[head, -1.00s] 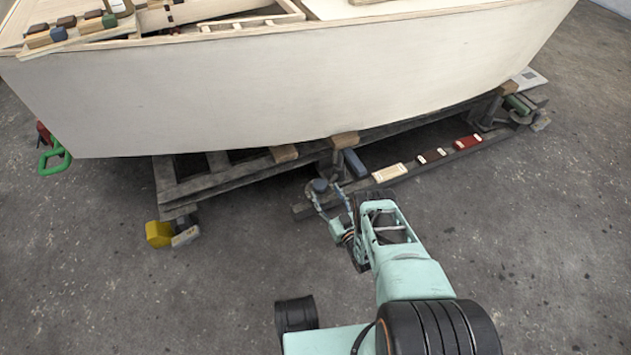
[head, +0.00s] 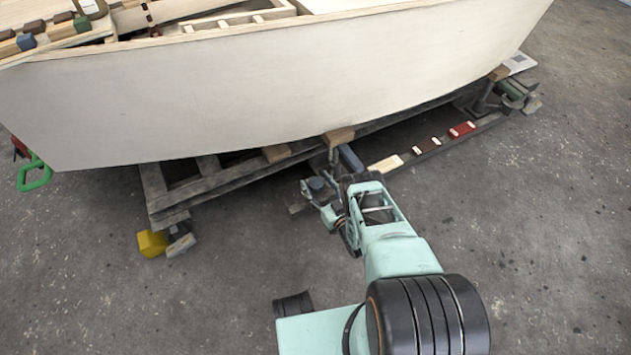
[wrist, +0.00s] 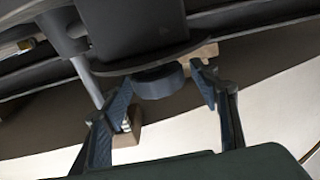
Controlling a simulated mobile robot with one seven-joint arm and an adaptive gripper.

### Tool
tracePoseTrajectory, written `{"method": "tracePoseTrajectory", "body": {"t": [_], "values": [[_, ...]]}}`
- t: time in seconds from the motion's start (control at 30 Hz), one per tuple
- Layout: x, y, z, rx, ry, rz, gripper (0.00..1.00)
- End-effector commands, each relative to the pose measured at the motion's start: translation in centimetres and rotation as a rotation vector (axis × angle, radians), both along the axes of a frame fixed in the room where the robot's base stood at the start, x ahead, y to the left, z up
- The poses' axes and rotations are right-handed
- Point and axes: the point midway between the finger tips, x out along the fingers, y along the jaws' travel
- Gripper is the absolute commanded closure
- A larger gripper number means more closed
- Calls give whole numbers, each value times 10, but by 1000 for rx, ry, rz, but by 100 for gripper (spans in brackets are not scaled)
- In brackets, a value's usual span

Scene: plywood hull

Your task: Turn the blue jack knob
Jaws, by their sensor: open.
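The blue jack knob (head: 317,184) is a dark blue-grey round knob on the jack under the hull, in the middle of the head view. In the wrist view the knob (wrist: 160,82) sits below a dark plate, between my two fingers. My gripper (head: 320,190) is open at the knob, with a finger to each side of it. In the wrist view my gripper (wrist: 164,92) shows a clear gap between the right finger and the knob. The left finger is nearer, and I cannot tell whether it touches.
The pale hull (head: 260,100) overhangs the jack closely. A yellow block (head: 151,244) is at the cradle's left foot. A blue block (head: 351,158), a cream block (head: 385,164) and a red block (head: 462,130) line the beam to the right.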

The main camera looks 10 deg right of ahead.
Motion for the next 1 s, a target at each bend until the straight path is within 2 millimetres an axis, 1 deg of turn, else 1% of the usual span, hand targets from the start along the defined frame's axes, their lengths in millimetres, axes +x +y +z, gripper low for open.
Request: {"method": "tracePoseTrajectory", "body": {"t": [0.1,0.4,0.5,0.77,1.0], "values": [[0,0,0,0,0,0,44],[0,0,0,0,0,0,78],[0,0,0,0,0,0,87],[0,1,0,1,-1,-32,87],[0,1,0,3,1,-159,87]]}}
